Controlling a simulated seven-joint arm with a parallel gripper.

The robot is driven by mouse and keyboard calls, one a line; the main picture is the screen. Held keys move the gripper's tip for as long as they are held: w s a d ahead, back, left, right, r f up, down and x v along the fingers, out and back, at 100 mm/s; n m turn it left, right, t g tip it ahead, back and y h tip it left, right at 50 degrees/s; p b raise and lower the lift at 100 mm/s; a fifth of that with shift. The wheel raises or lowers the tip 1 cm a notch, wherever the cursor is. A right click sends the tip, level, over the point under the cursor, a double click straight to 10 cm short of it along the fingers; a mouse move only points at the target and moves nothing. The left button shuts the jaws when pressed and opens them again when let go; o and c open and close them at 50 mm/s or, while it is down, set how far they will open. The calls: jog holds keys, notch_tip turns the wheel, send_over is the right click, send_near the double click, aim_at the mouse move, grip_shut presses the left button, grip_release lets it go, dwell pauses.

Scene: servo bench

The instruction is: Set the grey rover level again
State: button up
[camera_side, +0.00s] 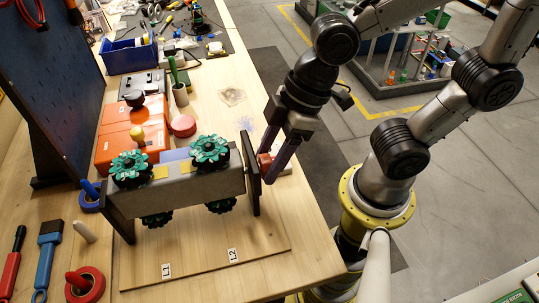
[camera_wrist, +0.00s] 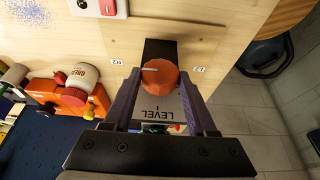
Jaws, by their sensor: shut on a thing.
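The grey rover (camera_side: 190,189) hangs between two dark upright end plates in the side view. Green wheels (camera_side: 210,150) show along its top and below its body, so it looks rolled on its long axis; the exact angle I cannot tell. My gripper (camera_side: 268,172) is at the right end plate (camera_side: 252,178), shut on a red-orange knob (camera_side: 264,162). In the wrist view my gripper (camera_wrist: 160,80) has a finger on each side of the knob (camera_wrist: 161,77). A white line on the knob points left. A grey plate marked LEVEL (camera_wrist: 156,117) has its tick below the knob.
Orange boxes (camera_side: 117,148) and a blue bin (camera_side: 127,57) stand behind the rover. A dark pegboard (camera_side: 50,85) rises at the left. Brushes and a red tape roll (camera_side: 85,285) lie front left. The bench's front right (camera_side: 290,250) is clear.

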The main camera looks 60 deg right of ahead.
grip_shut()
jog(key=shift+s, duration=0.1)
jog(key=shift+s+a+f+n+t+h, duration=0.1)
jog(key=shift+n+t+h, duration=0.05)
jog(key=shift+t+h, duration=0.3)
jog(key=shift+s+f+n+t+h, duration=0.15)
jog(key=shift+t+h, duration=0.2)
jog(key=shift+h, duration=0.2)
jog(key=shift+r+t+h, duration=0.1)
jog(key=shift+t+h, duration=0.4)
jog(key=shift+t, duration=0.2)
jog(key=shift+w, duration=0.1)
